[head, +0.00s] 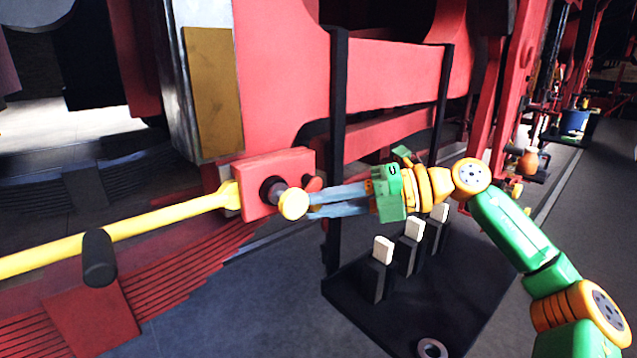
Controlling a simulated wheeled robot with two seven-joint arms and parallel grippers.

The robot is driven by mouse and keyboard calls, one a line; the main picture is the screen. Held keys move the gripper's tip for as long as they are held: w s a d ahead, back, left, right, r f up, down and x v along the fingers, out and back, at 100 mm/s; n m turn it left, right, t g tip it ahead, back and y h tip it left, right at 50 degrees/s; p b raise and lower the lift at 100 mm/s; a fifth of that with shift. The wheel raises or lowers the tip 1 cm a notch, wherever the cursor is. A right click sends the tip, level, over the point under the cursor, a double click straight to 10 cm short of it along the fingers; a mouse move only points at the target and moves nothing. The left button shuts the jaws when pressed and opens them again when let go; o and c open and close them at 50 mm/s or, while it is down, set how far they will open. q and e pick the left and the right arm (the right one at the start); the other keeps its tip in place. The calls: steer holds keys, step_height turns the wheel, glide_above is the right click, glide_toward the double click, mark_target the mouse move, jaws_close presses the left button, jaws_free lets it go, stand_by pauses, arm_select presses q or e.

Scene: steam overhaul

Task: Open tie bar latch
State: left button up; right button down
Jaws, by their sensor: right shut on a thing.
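The tie bar (150,228) is a long yellow bar that comes in from the left edge and ends at a red block (242,170). On the block's front is a dark round boss with a short pin that ends in a pale yellow knob (293,204), which I take to be the latch handle. My right gripper (312,204) reaches in from the right, with its two grey-blue fingers closed at the knob's right side. The fingertips meet the knob, and part of the contact is hidden. My left gripper is not in view.
A black stand (425,290) with several upright white-topped blocks (383,250) is below my right gripper. A metal ring (432,348) lies at its front edge. A black vertical post (337,120) rises behind the fingers.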

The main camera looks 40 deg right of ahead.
arm_select(q)
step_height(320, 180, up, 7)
steer(key=p, duration=0.5)
steer(key=shift+p, duration=0.35)
arm_select(e)
steer(key=shift+w+d+r+n+g+h, duration=0.1)
steer(key=shift+d+n+g+h, duration=0.25)
steer(key=shift+n+h, duration=0.65)
steer(key=shift+w+d+r+n+g+h, duration=0.15)
steer(key=shift+d+n+h, duration=0.4)
steer(key=shift+h, duration=0.75)
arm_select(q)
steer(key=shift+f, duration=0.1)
arm_select(e)
steer(key=shift+s+a+f, duration=0.1)
steer(key=shift+f, duration=0.05)
steer(key=c, duration=0.8)
jaws_free()
steer(key=shift+s+f, duration=0.1)
steer(key=shift+f, duration=0.05)
steer(key=shift+o, duration=0.2)
arm_select(q)
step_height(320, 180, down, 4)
steer(key=b, duration=0.3)
steer(key=shift+b, duration=0.3)
arm_select(e)
steer(key=v, duration=0.7)
